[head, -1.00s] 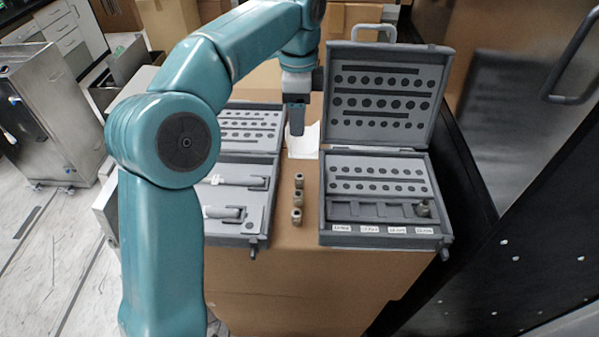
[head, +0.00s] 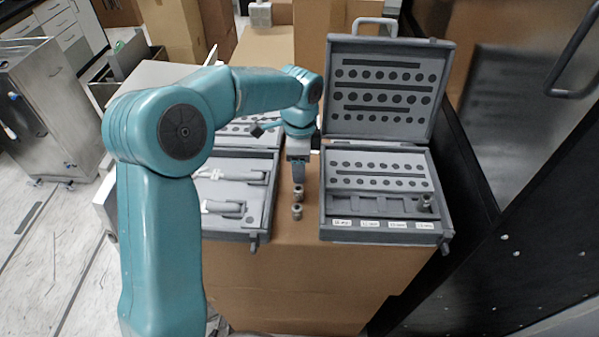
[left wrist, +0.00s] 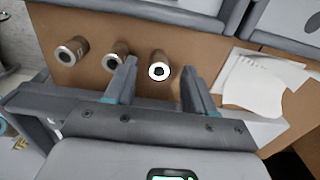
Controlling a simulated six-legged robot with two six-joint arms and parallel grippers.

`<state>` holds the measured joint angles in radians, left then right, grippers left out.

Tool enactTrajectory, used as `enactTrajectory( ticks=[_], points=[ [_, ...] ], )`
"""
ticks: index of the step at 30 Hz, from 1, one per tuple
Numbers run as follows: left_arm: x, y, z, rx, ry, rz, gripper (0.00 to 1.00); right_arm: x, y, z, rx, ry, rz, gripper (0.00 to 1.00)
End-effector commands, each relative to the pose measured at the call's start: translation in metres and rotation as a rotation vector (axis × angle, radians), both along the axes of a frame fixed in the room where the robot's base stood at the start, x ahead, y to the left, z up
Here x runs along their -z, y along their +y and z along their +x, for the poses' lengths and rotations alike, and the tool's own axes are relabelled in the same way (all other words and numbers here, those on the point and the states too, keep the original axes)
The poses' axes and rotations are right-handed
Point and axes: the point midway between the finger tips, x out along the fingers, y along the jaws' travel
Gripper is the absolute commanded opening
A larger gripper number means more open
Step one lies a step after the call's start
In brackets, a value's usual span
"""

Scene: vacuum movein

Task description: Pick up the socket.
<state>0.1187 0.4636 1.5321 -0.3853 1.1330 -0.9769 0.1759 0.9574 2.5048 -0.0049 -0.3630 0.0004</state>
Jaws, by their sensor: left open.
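Small metal sockets stand in a row on the cardboard box top between two open cases. In the head view two show, a front socket (head: 296,211) and a middle socket (head: 297,193); the gripper hides the far end of the row. The left wrist view shows three: a left socket (left wrist: 71,51), a middle one (left wrist: 116,58) and a right one (left wrist: 159,67). My left gripper (head: 298,174) is open, pointing down at the row's far end. In the wrist view its fingers (left wrist: 159,78) appear on either side of the right socket, with nothing gripped. My right gripper is not in view.
The right case (head: 333,205) holds another socket (head: 424,202) in its labelled front tray. The left case (head: 225,236) holds tools. White paper (left wrist: 252,90) lies beside the sockets. The box top (head: 285,230) is clear in front of the row.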

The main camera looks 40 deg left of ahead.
Motion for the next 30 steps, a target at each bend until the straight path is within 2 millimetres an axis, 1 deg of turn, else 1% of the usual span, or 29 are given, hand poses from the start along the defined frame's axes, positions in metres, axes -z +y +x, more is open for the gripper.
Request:
enactTrajectory(
  ticks=[1, 3, 9, 11, 12, 14, 15, 25, 28, 30],
  points=[
    [0.005, 0.000, 0.000, 0.000, 0.002, 0.000, 0.54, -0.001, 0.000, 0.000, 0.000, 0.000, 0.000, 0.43],
    [0.008, 0.000, 0.000, -0.001, 0.001, -0.001, 0.54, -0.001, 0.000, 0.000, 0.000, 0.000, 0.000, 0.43],
    [0.009, 0.000, 0.001, -0.001, 0.000, 0.000, 0.54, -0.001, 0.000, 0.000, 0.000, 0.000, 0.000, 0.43],
    [0.009, 0.000, 0.001, -0.001, 0.000, 0.000, 0.35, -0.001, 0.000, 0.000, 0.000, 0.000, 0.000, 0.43],
    [0.009, 0.000, 0.001, 0.000, 0.000, 0.000, 0.22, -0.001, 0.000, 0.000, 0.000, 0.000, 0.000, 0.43],
    [0.008, 0.000, 0.001, 0.000, 0.000, 0.000, 0.02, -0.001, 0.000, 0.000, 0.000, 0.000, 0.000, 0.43],
    [0.008, 0.000, 0.000, 0.000, 0.000, 0.000, 0.00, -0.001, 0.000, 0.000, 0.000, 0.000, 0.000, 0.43],
    [0.006, 0.000, 0.001, 0.000, -0.001, 0.001, 0.00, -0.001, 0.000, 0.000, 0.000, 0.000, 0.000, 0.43],
    [-0.002, 0.000, 0.001, 0.000, -0.004, 0.001, 0.00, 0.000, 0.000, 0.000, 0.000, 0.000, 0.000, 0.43],
    [-0.012, 0.000, 0.002, 0.000, -0.006, 0.001, 0.00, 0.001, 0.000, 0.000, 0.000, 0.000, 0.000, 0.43]
  ],
)
